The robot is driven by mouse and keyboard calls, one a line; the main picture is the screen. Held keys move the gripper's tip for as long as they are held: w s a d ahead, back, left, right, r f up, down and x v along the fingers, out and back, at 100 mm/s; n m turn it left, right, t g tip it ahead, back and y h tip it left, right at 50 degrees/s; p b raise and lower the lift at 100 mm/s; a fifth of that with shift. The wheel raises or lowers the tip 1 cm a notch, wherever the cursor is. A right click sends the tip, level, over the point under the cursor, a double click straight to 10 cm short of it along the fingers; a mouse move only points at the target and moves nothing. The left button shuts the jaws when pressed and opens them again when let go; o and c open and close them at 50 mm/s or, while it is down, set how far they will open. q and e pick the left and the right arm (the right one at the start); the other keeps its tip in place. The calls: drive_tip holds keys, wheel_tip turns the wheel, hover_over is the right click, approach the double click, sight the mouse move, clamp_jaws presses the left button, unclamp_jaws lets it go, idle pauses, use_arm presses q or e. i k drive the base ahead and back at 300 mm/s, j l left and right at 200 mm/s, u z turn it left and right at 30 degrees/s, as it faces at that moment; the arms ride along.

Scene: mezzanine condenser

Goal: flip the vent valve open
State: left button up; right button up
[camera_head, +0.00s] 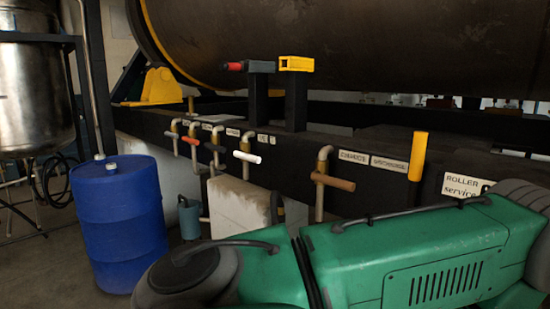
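A row of valves with lever handles runs along a dark beam in the head view. A brown handle (333,182) lies crosswise on a brass-coloured valve below a pale label. A white handle (247,157) and an orange handle (190,140) are on valves further left. A yellow handle (418,156) stands upright at the right. Higher up are a red-tipped handle (235,66) and a yellow box-shaped end (297,63) on dark posts. The small labels are mostly unreadable, so I cannot tell which valve is the vent valve. Neither of my grippers is in view.
A green machine (400,260) with dark rounded ends fills the lower right foreground, hiding lower parts behind it. A blue drum (119,225) stands at the left beside a steel tank (35,95). A large dark cylinder (400,45) lies above the beam.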

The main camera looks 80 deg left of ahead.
sight(239, 154)
drive_tip(key=u, duration=2.85)
